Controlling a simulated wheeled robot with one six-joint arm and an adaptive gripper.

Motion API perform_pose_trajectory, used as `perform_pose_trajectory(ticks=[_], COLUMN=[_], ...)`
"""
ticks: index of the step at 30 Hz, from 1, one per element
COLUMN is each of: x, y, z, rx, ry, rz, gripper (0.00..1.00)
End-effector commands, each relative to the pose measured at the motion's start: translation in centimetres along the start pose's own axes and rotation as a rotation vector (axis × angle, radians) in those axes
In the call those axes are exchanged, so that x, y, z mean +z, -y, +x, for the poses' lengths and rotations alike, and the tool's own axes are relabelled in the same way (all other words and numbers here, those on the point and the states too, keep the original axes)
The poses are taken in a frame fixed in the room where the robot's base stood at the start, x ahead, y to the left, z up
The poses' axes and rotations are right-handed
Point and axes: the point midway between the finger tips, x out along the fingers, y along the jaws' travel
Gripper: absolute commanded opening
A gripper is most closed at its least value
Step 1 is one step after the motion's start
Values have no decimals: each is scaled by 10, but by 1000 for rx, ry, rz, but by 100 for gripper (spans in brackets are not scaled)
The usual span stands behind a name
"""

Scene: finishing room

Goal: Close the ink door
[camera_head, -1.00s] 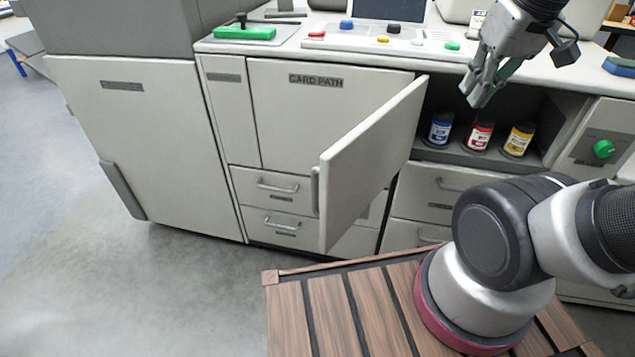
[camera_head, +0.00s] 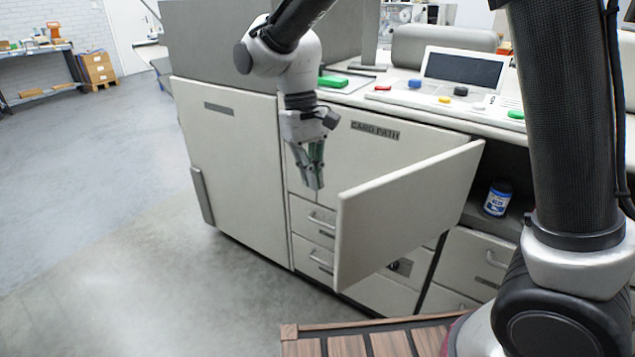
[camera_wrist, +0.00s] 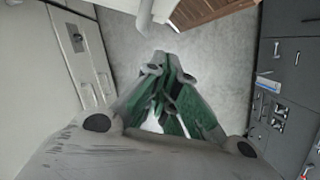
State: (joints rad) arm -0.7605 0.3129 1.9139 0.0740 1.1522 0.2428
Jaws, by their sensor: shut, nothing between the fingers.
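The ink door (camera_head: 400,215) is a pale panel standing open, swung out from the cabinet front, with its hinge side at the right beside the ink compartment (camera_head: 520,205). A blue ink can (camera_head: 497,198) shows inside the compartment. My gripper (camera_head: 317,186) is shut and empty, pointing down to the left of the door's free edge and in front of the CARD PATH panel (camera_head: 370,150). They look apart in the head view. In the wrist view my gripper (camera_wrist: 172,62) has its fingertips together over the floor. The door's handle is hidden.
Drawers (camera_head: 312,225) with bar handles lie below the CARD PATH panel. The counter above carries a screen (camera_head: 463,68), coloured buttons and a green block (camera_head: 332,81). My arm covers the right side of the view. Open floor (camera_head: 120,230) lies at the left.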

Motion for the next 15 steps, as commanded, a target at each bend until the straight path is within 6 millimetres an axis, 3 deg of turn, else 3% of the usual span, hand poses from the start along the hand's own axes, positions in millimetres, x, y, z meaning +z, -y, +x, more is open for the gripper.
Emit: perform_pose_trajectory(ticks=[10,15], x=[1,24], y=[-1,-1], z=[75,82], rx=[1,0], ry=[4,-1], rz=[1,-1], gripper=[0,0])
